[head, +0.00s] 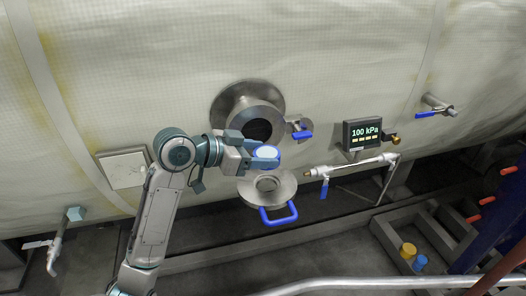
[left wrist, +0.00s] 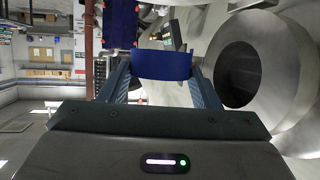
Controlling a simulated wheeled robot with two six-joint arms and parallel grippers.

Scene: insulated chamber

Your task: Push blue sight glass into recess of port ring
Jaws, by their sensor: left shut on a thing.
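The blue sight glass (head: 266,152) has a pale round face in the head view. My left gripper (head: 256,158) is shut on it and holds it in front of the chamber, just below and right of the port opening. In the left wrist view the sight glass (left wrist: 162,65) shows as a dark blue band between the two fingertips (left wrist: 162,72). The steel port ring (head: 258,122) stands out from the chamber wall with a dark round opening. It also shows at the right of the left wrist view (left wrist: 285,75), apart from the sight glass. My right gripper is not in view.
A round steel cover (head: 268,187) with a blue handle (head: 279,215) hangs below the port. A blue-handled valve (head: 301,132) sits right of the port. A display (head: 362,133) reads 100 kPa, above a pipe (head: 350,167). A tray (head: 392,240) holds yellow and blue pieces.

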